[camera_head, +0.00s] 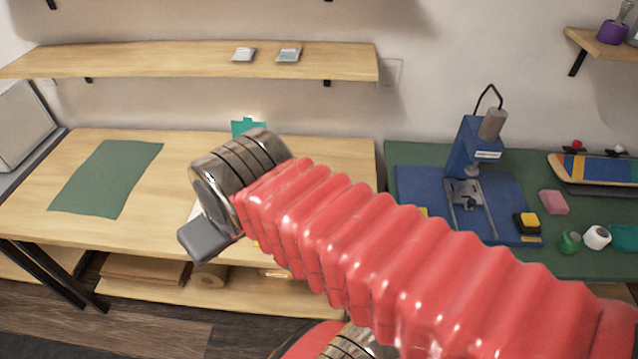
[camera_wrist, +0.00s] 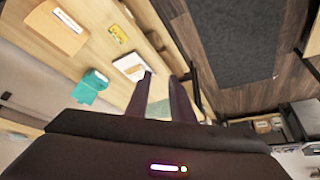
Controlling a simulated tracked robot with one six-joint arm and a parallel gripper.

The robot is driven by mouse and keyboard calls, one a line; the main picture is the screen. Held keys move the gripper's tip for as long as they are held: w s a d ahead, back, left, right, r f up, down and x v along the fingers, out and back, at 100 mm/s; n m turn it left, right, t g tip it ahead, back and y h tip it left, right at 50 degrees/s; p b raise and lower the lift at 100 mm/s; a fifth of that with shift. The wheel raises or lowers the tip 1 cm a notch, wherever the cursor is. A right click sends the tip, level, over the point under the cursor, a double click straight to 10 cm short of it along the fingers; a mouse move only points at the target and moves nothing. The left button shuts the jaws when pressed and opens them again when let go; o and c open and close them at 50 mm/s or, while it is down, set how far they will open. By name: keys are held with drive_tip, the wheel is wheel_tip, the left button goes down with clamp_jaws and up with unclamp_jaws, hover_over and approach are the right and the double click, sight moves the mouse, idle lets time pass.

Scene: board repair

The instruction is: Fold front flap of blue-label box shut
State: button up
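In the wrist view, a white open-looking box (camera_wrist: 131,62) lies on the wooden table, just beyond my fingertips. I cannot make out its label colour or flap clearly. A teal box (camera_wrist: 90,85) stands beside it, with its lid or flap raised; it also shows in the head view (camera_head: 247,126), partly behind my wrist. A cardboard-brown box (camera_wrist: 50,33) with a white label lies farther off. My gripper (camera_wrist: 160,78) is open, its two dark fingers apart and nothing between them. In the head view my arm hides the fingers and most of the white box.
A green mat (camera_head: 105,178) lies at the table's left. A shelf (camera_head: 190,62) with small packets runs above. A yellow card (camera_wrist: 117,33) lies near the brown box. A blue press (camera_head: 480,160) stands on the right-hand bench.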

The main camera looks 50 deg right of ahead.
drive_tip(key=w+d+f+m+g+y, duration=0.1)
drive_tip(key=w+d+f+m+y, duration=0.25)
drive_tip(key=d+m, duration=0.35)
drive_tip(key=w+d+f+m+g+y, duration=0.1)
drive_tip(key=w+d+f+m+y, duration=0.25)
drive_tip(key=d+m, duration=0.4)
drive_tip(key=w+d+f+m+y, duration=0.2)
drive_tip(key=w+d+m+y, duration=0.15)
drive_tip(key=d+m, duration=0.4)
drive_tip(key=d+f+m+t, duration=0.2)
drive_tip(key=d+m, duration=0.1)
drive_tip(key=d, duration=0.1)
drive_tip(key=s+d+f+m+t+y, duration=0.1)
drive_tip(key=d+f+m+t, duration=0.1)
drive_tip(key=d, duration=0.3)
drive_tip(key=s+d+f+m+t, duration=0.1)
drive_tip(key=d+f+m, duration=0.1)
drive_tip(key=d, duration=0.3)
drive_tip(key=shift+s+d+f+m+t+y, duration=0.1)
drive_tip(key=shift+f+m+t+y, duration=0.25)
drive_tip(key=shift+m, duration=0.45)
drive_tip(key=s+d+f+m+t, duration=0.4)
drive_tip(key=s+d+f+m, duration=0.2)
drive_tip(key=s+d, duration=0.1)
drive_tip(key=shift+d+f+t+h, duration=0.25)
drive_tip(key=shift+d+t+h, duration=0.1)
drive_tip(key=shift+h, duration=0.05)
